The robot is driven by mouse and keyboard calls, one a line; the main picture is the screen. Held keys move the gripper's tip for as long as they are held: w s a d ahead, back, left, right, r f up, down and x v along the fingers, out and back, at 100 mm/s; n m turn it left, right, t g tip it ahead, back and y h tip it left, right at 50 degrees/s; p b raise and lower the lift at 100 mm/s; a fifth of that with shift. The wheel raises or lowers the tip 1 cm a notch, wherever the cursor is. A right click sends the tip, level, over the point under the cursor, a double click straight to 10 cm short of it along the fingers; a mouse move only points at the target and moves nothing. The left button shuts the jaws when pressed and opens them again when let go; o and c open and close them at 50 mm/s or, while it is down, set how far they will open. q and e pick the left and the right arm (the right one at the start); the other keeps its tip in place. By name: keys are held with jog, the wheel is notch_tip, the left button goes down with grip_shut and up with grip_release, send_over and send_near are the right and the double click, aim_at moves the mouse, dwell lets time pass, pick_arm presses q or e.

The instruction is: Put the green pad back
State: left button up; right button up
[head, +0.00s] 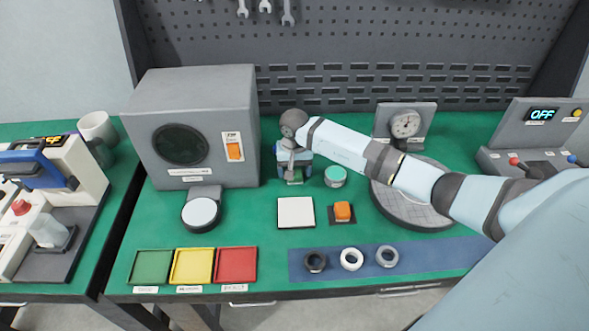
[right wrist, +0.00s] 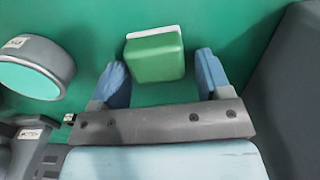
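The green pad (right wrist: 155,58) is a small green block with a white edge. In the right wrist view it sits on the green mat between the fingers of my right gripper (right wrist: 161,60). The fingers are open, with a gap on each side of the block. In the head view, my right gripper (head: 294,166) points down beside the grey box, and the pad (head: 294,180) shows partly beneath it. An orange pad (head: 342,211) sits on a dark square base (head: 333,221) in front, to the right. My left gripper is not in view.
A round teal-topped container (head: 335,176) stands close to the right of the gripper; the grey box (head: 190,125) is close on the left. A white square plate (head: 296,213) lies in front. Green, yellow and red trays (head: 193,283) and several rings line the front edge.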

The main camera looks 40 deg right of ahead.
jog(key=shift+r, duration=0.1)
notch_tip(320, 180, up, 12)
dwell(0.6)
jog(key=shift+r, duration=0.15)
